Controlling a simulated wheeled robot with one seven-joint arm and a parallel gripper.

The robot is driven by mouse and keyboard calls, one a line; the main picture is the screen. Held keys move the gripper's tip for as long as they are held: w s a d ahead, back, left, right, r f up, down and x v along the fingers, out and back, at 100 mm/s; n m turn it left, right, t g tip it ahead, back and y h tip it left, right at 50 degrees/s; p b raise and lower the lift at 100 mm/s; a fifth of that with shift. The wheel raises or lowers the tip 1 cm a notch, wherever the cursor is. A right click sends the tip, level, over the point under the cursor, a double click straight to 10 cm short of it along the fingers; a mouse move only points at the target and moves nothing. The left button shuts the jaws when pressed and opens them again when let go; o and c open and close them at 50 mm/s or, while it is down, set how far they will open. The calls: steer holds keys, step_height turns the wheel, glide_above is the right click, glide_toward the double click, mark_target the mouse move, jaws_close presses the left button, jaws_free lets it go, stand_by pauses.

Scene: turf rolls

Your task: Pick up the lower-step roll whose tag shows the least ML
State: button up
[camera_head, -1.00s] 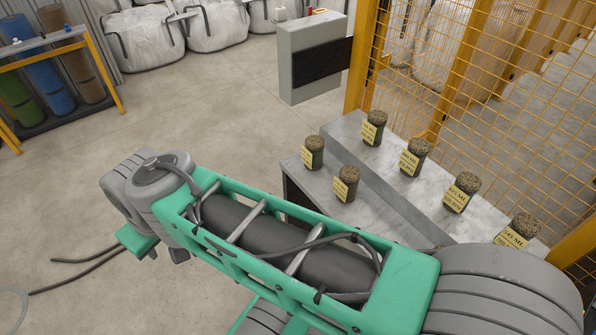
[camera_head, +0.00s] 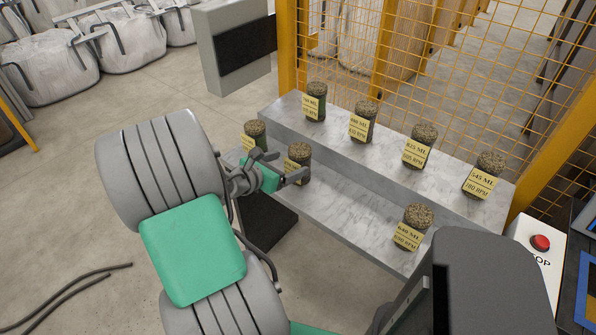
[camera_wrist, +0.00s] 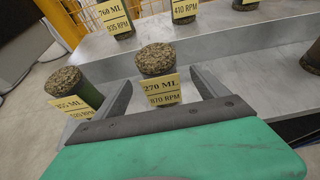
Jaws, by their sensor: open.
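Three turf rolls with yellow tags stand upright on the lower step (camera_head: 345,208). The third lower roll (camera_head: 417,217) reads about 640 ML and stands apart to the right. My gripper (camera_wrist: 163,84) is open, its fingers reaching to either side of the 270 ML roll. I cannot tell whether they touch it.
The upper step (camera_head: 385,150) behind holds several tagged rolls, one reading 545 ML (camera_head: 485,177). A yellow mesh fence (camera_head: 440,70) stands behind the steps. A stop button box (camera_head: 538,255) is at the right.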

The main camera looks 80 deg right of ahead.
steer(key=x, duration=0.6)
steer(key=shift+d+f, duration=0.15)
steer(key=shift+f, duration=0.3)
steer(key=shift+c, duration=0.3)
jaws_close()
